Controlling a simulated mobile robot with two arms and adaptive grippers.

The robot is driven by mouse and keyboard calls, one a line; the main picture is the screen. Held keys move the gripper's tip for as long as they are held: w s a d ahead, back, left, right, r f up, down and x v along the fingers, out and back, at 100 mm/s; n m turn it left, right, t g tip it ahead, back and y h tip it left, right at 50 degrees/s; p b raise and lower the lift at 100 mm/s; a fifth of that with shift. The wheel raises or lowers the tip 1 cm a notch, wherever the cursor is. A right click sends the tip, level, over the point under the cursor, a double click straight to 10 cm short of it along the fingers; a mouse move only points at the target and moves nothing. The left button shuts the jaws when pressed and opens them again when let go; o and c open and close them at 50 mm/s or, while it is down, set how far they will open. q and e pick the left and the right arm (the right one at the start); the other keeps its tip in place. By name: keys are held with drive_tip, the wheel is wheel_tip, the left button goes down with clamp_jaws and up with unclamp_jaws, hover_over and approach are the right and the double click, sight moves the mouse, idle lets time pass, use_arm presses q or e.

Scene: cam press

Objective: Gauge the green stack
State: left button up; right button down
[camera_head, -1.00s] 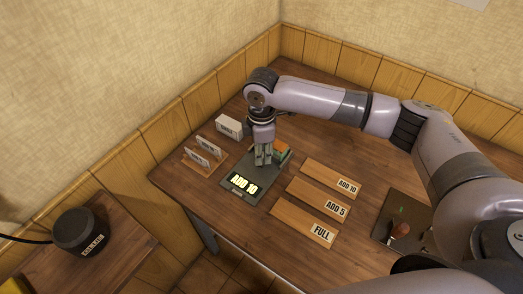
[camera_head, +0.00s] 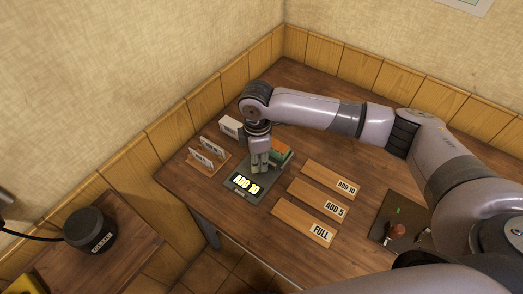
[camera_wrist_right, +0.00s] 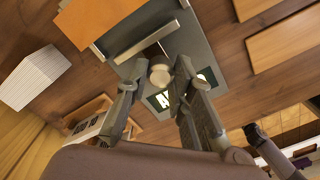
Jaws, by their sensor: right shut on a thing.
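The green stack is mostly hidden behind my gripper. My right gripper (camera_head: 260,168) points down over the plate. In the right wrist view its fingers (camera_wrist_right: 158,88) are closed about a pale round knob (camera_wrist_right: 160,72) on the gauge. My left gripper is not in view.
Wooden trays labelled "ADD 10" (camera_head: 325,176), "ADD 5" (camera_head: 310,193) and "FULL" (camera_head: 295,216) lie right of the gauge. Small cards on a wooden stand (camera_head: 209,158) and a white block (camera_head: 230,127) are left. A dark panel with a red knob (camera_head: 398,230) is far right.

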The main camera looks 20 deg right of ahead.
drive_tip(key=c, duration=1.4)
unclamp_jaws()
drive_tip(key=shift+s+a, duration=0.2)
drive_tip(key=shift+o, duration=0.2)
drive_tip(key=shift+w+r, duration=0.1)
drive_tip(key=shift+r, duration=0.4)
wheel_tip(320, 180, up, 11)
